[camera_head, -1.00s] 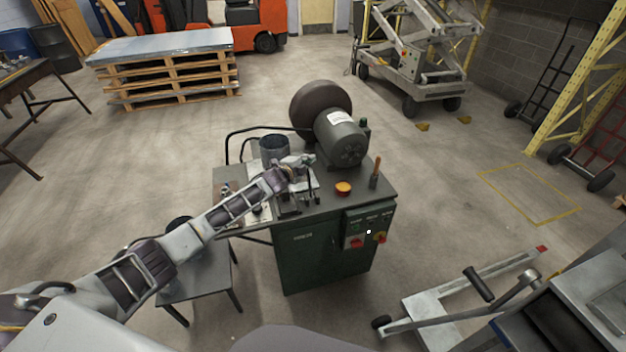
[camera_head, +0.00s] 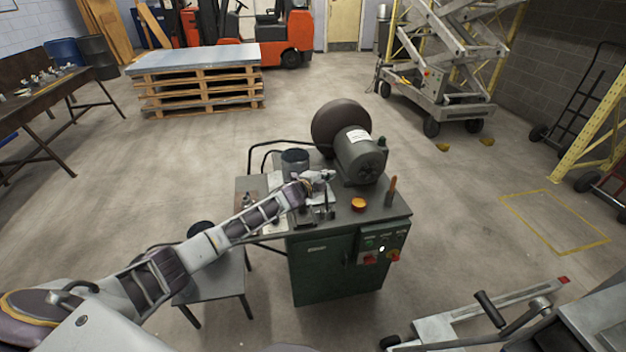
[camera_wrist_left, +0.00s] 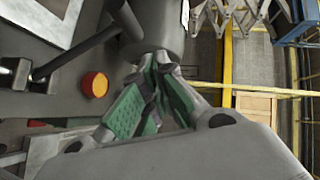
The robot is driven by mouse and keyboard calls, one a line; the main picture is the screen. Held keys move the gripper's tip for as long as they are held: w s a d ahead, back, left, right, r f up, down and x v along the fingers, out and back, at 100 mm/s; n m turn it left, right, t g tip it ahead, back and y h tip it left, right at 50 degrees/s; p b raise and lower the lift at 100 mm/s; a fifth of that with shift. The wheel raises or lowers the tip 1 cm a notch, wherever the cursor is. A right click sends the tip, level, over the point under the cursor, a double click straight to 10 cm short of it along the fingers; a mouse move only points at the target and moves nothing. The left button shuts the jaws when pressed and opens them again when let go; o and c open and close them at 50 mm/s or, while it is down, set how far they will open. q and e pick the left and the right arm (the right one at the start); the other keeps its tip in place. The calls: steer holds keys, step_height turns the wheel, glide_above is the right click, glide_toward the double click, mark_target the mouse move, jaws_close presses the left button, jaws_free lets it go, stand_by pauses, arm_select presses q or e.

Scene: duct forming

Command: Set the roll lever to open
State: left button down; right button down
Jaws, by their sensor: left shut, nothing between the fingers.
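The green machine (camera_head: 335,270) stands mid-floor with a grey worktop. A short upright lever with an orange-brown handle (camera_head: 391,188) stands at its right top edge. A dark rod (camera_wrist_left: 78,53) with a bracket at its lower end crosses the left wrist view, left of the fingers. I cannot tell which of these is the roll lever, or its setting. My left gripper (camera_head: 324,176) is over the worktop, left of the motor. In the left wrist view its green-padded fingers (camera_wrist_left: 157,62) are shut and empty, beside the rod's upper end. My right gripper is not in view.
A grey motor (camera_head: 362,158) and dark round drum (camera_head: 340,122) rise behind the worktop. A control panel (camera_head: 381,246) is on the front. A small table (camera_head: 215,282) stands left.

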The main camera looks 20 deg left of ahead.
arm_select(q)
steer(key=r+b+v, duration=0.1)
steer(key=v, duration=0.8)
steer(key=shift+w+a, duration=0.25)
steer(key=shift+a, duration=0.05)
steer(key=shift+r, duration=0.15)
stand_by(0.6)
